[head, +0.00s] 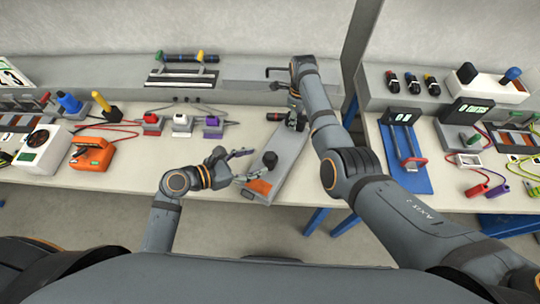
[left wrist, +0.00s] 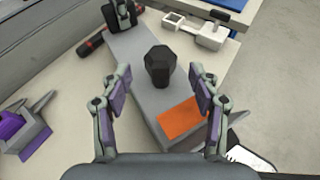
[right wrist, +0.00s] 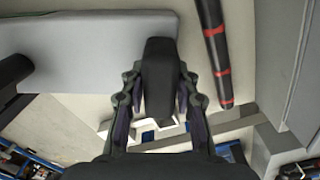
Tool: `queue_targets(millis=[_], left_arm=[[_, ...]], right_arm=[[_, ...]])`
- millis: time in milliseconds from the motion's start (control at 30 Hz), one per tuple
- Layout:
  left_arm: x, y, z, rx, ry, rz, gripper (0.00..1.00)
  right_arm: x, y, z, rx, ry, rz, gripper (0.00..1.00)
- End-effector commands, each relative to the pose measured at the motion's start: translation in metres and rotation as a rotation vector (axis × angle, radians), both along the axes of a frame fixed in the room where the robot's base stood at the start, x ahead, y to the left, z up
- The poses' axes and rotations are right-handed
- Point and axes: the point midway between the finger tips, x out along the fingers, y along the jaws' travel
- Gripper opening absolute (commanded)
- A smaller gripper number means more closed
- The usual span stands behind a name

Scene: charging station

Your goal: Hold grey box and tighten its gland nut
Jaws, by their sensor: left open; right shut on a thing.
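The long grey box (head: 288,150) lies on the bench, with an orange label (head: 260,187) near its front end. A black faceted nut (head: 270,158) stands up from it; it also shows in the left wrist view (left wrist: 160,66). My left gripper (head: 245,166) is open at the box's front end. In the left wrist view its fingers (left wrist: 158,85) lie either side of the box, with the nut between and beyond them. My right gripper (right wrist: 160,92) is shut on a black block (right wrist: 159,65) at the box's far end. Whether that block is fixed to the box I cannot tell.
A black rod with red bands (right wrist: 214,50) lies close beside the far end. A white bracket (left wrist: 200,31) lies on the other side. Red, white and purple connectors (head: 182,122) stand left at the back. An orange meter (head: 92,155) is further left.

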Motion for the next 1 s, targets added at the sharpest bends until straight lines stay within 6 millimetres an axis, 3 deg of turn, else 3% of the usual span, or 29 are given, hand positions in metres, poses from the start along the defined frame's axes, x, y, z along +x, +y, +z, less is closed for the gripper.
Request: queue_targets(millis=[300, 700, 1000], left_arm=[[0.03, -0.042, -0.02, -0.003, 0.001, 0.0, 0.62], [0.035, -0.049, -0.025, 0.001, 0.0, -0.002, 0.62], [0.035, -0.049, -0.025, 0.001, 0.0, -0.001, 0.23]], right_arm=[[0.0, 0.0, 0.0, 0.0, 0.0, 0.0, 0.05], [0.0, 0.0, 0.0, 0.0, 0.0, 0.0, 0.05], [0.0, 0.0, 0.0, 0.0, 0.0, 0.0, 0.05]])
